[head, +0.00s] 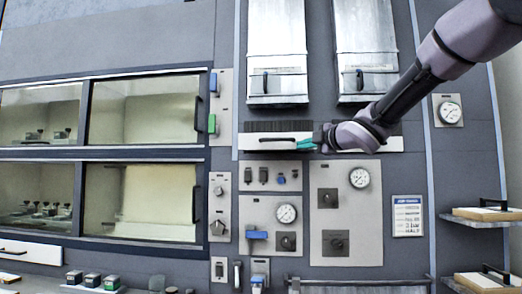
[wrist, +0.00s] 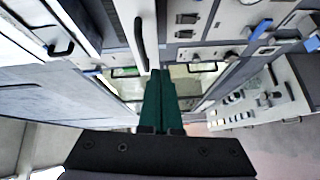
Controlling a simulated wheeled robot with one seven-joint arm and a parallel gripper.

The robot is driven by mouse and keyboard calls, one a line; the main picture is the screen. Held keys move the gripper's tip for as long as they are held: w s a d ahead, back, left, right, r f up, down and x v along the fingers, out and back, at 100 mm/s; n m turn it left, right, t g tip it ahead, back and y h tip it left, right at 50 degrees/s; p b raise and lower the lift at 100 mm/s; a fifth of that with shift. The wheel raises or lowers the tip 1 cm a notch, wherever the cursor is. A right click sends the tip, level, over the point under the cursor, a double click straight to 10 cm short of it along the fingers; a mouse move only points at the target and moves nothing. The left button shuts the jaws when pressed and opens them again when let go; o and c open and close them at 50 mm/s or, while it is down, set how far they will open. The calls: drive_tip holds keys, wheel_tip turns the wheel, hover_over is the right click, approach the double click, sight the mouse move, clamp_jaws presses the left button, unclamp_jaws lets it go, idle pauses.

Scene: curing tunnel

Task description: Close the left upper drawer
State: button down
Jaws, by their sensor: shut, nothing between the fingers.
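A white-fronted drawer (head: 262,145) with a long horizontal handle lies left of centre in the head view, below a dark slatted band. A similar white front (head: 395,144) is to its right, partly hidden by my arm. My gripper (head: 305,144) has green fingers, shut and empty, at the right end of the left front. In the wrist view my gripper (wrist: 155,75) points along the panel, its tips close to a white front with a dark handle (wrist: 140,32). I cannot tell whether they touch it, or how far that drawer stands out.
Two metal-topped boxes with handles, a left one (head: 277,40) and a right one (head: 367,40), jut out above. Glass-doored chambers (head: 145,110) fill the left. A gauge-and-knob panel (head: 345,225) is below. Shelves (head: 485,215) stick out at right.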

sight(269, 148)
drive_tip(key=w+a+n, duration=0.1)
drive_tip(key=w+a, duration=0.2)
drive_tip(key=w+a+n+y, duration=0.1)
drive_tip(key=w+a, duration=0.2)
drive_tip(key=a, duration=0.1)
drive_tip(key=w+a+n+g+y, duration=0.1)
drive_tip(key=w+a, duration=0.3)
drive_tip(key=shift+a+r, duration=0.1)
drive_tip(key=shift+w, duration=0.65)
